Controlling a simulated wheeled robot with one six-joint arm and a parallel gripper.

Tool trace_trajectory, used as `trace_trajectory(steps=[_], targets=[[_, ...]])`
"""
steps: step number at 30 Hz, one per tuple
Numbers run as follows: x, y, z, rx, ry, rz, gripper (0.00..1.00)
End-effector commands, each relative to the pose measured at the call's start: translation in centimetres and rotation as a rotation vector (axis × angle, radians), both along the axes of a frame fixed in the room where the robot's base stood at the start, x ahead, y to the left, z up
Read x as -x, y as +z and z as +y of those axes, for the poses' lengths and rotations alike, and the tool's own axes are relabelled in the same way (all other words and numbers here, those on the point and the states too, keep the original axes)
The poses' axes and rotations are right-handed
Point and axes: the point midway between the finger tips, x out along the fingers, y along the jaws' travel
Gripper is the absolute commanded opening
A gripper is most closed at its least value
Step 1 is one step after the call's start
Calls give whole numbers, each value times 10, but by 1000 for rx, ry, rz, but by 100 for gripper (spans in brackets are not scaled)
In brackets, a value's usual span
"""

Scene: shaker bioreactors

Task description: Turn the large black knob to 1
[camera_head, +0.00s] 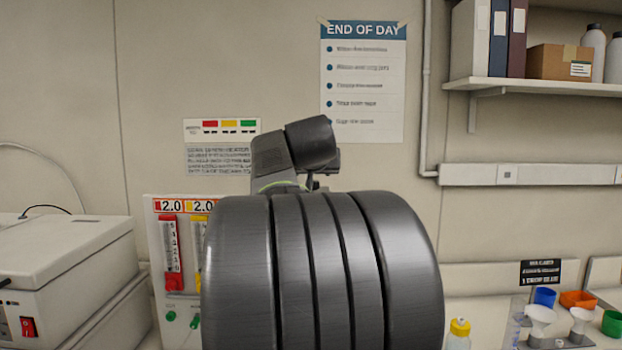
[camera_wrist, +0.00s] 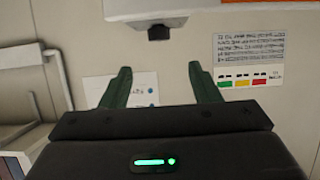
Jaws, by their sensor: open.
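My gripper (camera_wrist: 160,70) is open and empty in the wrist view, its two dark green fingers wide apart. That view is upside down relative to the wall signs. A small black part (camera_wrist: 159,33) sits at the edge of a white housing (camera_wrist: 165,9), beyond the gap between the fingertips and apart from them. I cannot tell whether it is the large black knob. In the head view my arm covers the middle, and no large black knob or number 1 mark can be made out. The white flowmeter panel (camera_head: 154,235) is partly hidden behind my arm.
The panel carries a red-marked flowmeter (camera_head: 171,245) and green fittings. A grey-white instrument (camera_head: 75,260) with a red switch stands at left. A yellow-capped bottle (camera_head: 458,335) and funnels (camera_head: 540,318) stand at right. A loaded shelf (camera_head: 540,85) is at upper right.

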Motion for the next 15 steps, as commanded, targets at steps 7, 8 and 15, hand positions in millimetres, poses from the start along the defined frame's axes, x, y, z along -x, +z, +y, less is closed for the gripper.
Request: trace_trajectory(steps=[7, 8, 15], targets=[[-46, -18, -1, 1, -2, 6, 56], [-52, -20, -1, 0, -1, 5, 56], [-89, -36, 0, 1, 0, 4, 56]])
